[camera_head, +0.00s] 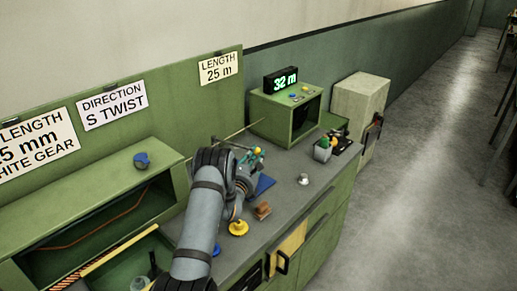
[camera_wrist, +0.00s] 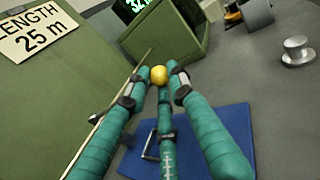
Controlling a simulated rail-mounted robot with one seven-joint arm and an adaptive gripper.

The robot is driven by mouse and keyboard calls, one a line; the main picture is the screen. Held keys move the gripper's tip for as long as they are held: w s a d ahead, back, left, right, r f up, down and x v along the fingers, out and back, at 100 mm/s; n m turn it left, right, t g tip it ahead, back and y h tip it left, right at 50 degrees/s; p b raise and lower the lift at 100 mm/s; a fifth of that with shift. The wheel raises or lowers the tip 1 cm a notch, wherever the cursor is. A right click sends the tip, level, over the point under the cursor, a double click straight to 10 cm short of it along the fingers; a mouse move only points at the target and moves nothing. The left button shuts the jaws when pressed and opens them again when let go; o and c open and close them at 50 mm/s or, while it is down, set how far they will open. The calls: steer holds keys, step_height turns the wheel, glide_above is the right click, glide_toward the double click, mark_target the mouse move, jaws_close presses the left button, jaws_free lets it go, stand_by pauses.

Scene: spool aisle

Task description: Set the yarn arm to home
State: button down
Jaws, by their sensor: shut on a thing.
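My gripper (camera_wrist: 162,88) has teal wrapped fingers, closed around a small yellow ball knob (camera_wrist: 159,75) in the wrist view. The knob also shows at the fingertips in the head view (camera_head: 257,150). A thin tan rod (camera_wrist: 118,98), which looks like the yarn arm, runs just left of the fingers and slants up toward the green box. The rod also shows in the head view (camera_head: 256,131), level with the front of the box. Whether the knob joins the rod is hidden by the fingers. A blue plate (camera_wrist: 240,130) lies on the counter below the fingers.
The green box (camera_head: 270,112) carries a display (camera_head: 281,79) reading 32 m. A sign (camera_head: 219,67) reads LENGTH 25 m. A yellow gear (camera_head: 238,228), a brown block (camera_head: 262,210) and a grey knob (camera_head: 304,179) stand on the counter near my arm.

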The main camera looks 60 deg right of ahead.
stand_by(0.3)
steer(key=c, duration=1.6)
jaws_free()
steer(key=shift+o, duration=0.6)
steer(key=v, duration=1.2)
steer(key=shift+r, duration=0.1)
